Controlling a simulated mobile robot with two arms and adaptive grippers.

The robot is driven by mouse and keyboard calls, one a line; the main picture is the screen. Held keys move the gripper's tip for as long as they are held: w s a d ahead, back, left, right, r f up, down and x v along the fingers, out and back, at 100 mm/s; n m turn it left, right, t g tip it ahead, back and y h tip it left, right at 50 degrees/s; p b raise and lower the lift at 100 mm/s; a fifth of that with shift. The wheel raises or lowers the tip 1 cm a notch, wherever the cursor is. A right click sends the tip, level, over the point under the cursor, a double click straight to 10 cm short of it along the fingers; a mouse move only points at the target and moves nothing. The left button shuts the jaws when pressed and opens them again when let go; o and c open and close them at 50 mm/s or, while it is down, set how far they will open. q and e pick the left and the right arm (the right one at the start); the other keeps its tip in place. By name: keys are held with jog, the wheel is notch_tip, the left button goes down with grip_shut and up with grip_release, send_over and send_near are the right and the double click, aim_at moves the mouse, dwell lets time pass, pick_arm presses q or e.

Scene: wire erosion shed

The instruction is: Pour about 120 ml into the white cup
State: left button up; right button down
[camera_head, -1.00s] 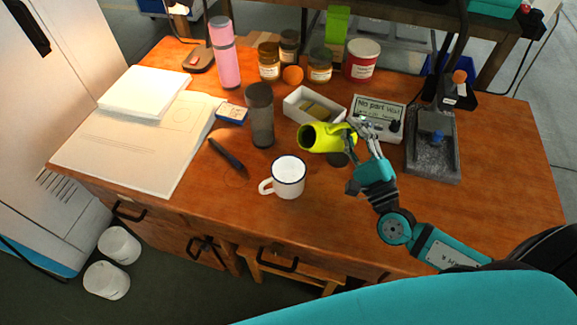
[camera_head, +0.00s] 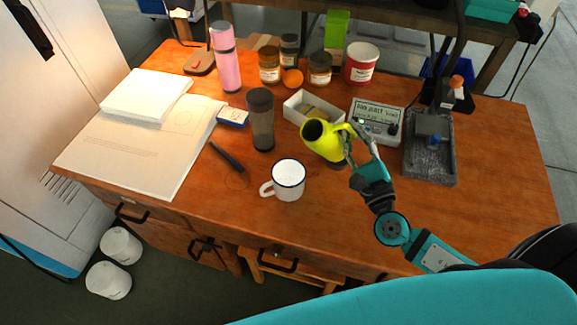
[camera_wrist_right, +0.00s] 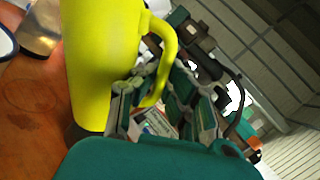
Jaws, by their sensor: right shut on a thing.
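The white cup (camera_head: 288,181) with a dark rim stands upright on the wooden desk, its handle to the left. It looks pale inside; I cannot tell a liquid level. My right gripper (camera_head: 352,147) is shut on the handle of a yellow-green jug (camera_head: 325,142), up and to the right of the cup. The jug is tilted slightly, its dark open mouth toward the upper left. No stream shows. In the right wrist view the jug (camera_wrist_right: 100,60) fills the left part, with its handle between the fingers (camera_wrist_right: 150,95). The left gripper is not in view.
A dark tumbler (camera_head: 261,120) stands behind the cup, and a black pen-like tool (camera_head: 226,156) lies left of it. A white box (camera_head: 300,106), a display device (camera_head: 376,118) and a grey stone block (camera_head: 430,160) stand close behind and right. The desk front is clear.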

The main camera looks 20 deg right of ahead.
jog(key=f+m+p, duration=0.1)
jog(key=m, duration=0.1)
jog(key=d+f+m+g+p, duration=0.1)
jog(key=m, duration=0.1)
jog(key=d+f+m+g, duration=0.1)
jog(key=m, duration=0.2)
jog(key=shift+w+d+h+p, duration=0.15)
jog(key=shift+w+h+p, duration=0.15)
jog(key=shift+p, duration=0.1)
